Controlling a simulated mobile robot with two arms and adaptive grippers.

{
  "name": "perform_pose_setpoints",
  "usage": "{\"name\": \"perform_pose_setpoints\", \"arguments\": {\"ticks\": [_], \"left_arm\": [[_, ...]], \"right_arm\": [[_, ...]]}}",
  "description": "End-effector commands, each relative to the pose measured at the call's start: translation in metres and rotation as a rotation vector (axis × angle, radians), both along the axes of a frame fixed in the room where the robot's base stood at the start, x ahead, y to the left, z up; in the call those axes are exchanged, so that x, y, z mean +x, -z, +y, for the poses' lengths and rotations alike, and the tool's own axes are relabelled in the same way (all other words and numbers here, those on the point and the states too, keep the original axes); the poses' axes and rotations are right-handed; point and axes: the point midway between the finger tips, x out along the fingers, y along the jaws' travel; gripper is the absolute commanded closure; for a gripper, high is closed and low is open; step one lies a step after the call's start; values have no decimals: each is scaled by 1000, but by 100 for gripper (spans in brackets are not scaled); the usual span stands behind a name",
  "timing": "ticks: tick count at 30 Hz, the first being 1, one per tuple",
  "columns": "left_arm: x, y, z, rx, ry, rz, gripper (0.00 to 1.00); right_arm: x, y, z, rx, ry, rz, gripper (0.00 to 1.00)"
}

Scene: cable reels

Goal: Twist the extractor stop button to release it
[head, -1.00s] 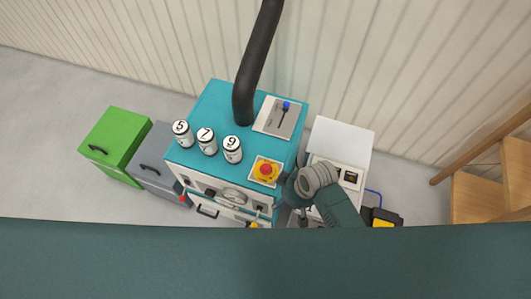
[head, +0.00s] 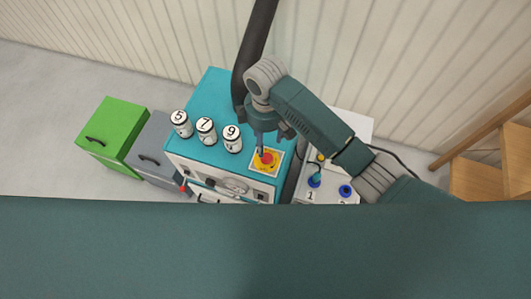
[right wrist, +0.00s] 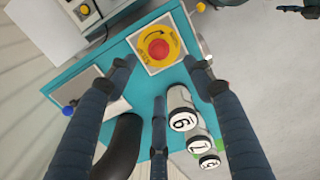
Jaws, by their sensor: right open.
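The extractor stop button (head: 267,158) is a red mushroom button on a yellow round base on a white square plate. It sits at the front right corner of the teal cabinet top (head: 215,87). In the right wrist view the red button (right wrist: 158,49) lies ahead of my fingertips, with a curved arrow on its yellow ring. My right gripper (head: 262,149) points down over the button, and its fingers partly cover it in the head view. The right gripper (right wrist: 160,75) is open with nothing between its fingers. Whether it touches the button I cannot tell. My left gripper is not in view.
Canisters marked 5 (head: 181,123), 7 (head: 206,131) and 9 (head: 232,139) stand left of the button. A black hose (head: 254,45) rises behind. A green cabinet (head: 113,127) and a grey one stand at left. Wooden steps (head: 476,182) are at right.

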Motion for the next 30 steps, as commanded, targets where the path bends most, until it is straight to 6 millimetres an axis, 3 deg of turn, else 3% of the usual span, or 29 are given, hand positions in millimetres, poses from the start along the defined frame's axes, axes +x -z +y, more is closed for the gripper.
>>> {"name": "perform_pose_setpoints", "arguments": {"ticks": [5,18,30], "left_arm": [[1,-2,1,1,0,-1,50],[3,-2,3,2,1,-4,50],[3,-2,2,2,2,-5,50]], "right_arm": [[-1,17,-1,-8,-4,6,48],[0,93,0,-4,-4,2,48],[0,106,-1,-4,-4,0,48]]}}
